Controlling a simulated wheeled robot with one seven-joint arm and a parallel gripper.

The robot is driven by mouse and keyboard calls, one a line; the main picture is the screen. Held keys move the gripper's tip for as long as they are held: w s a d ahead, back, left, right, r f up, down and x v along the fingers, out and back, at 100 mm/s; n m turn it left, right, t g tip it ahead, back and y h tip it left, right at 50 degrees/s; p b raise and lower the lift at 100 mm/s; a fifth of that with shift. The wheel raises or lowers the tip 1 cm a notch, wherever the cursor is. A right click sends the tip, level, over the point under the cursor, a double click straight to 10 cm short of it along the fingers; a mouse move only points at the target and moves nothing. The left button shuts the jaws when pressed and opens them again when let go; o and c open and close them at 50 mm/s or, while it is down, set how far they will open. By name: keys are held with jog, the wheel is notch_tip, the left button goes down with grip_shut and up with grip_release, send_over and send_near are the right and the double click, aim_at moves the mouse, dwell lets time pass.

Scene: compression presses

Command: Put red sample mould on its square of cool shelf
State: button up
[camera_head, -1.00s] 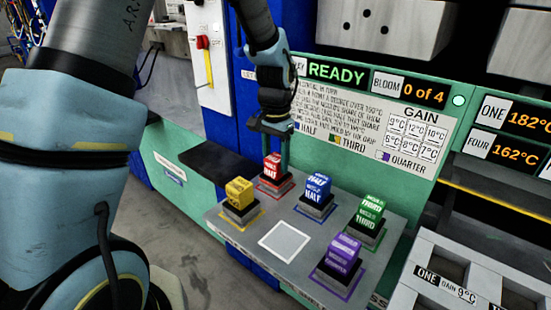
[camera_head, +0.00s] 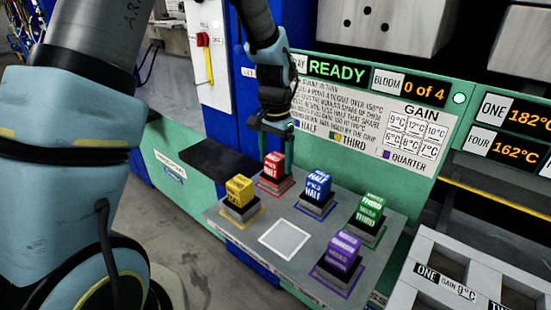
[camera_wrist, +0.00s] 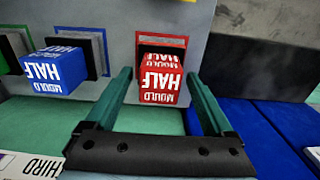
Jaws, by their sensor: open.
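The red sample mould (camera_head: 273,164), marked HALF, stands upright on the grey shelf (camera_head: 225,222), within its red-outlined square (camera_head: 268,188). It also shows in the wrist view (camera_wrist: 161,82), with the red outline around its dark base. My gripper (camera_head: 277,142) is just above and behind the red mould. In the wrist view my gripper (camera_wrist: 157,76) is open, with one finger on each side of the mould's top. Narrow gaps show between the fingertips and the mould. The rear of the mould is hidden in the head view.
Around it on the shelf stand yellow (camera_head: 240,189), blue (camera_head: 318,185), green (camera_head: 370,209) and purple (camera_head: 342,252) moulds. A white-outlined square (camera_head: 284,240) is empty. A dark ledge (camera_head: 215,160) lies left of the red mould; a green panel rises behind.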

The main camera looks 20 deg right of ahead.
notch_tip(320, 180, up, 12)
jog(key=b, duration=0.2)
jog(key=s+a+f+n, duration=0.1)
jog(key=a+f+n, duration=0.1)
jog(key=a, duration=0.8)
jog(key=s+a+f+n+t, duration=0.1)
jog(key=a+n, duration=0.4)
jog(key=a, duration=0.5)
jog(key=s+a+f+n, duration=0.2)
jog(key=a+f+n, duration=0.2)
jog(key=a, duration=0.6)
jog(key=shift+t, duration=0.3)
jog(key=shift+a, duration=0.1)
jog(key=shift+c, duration=0.2)
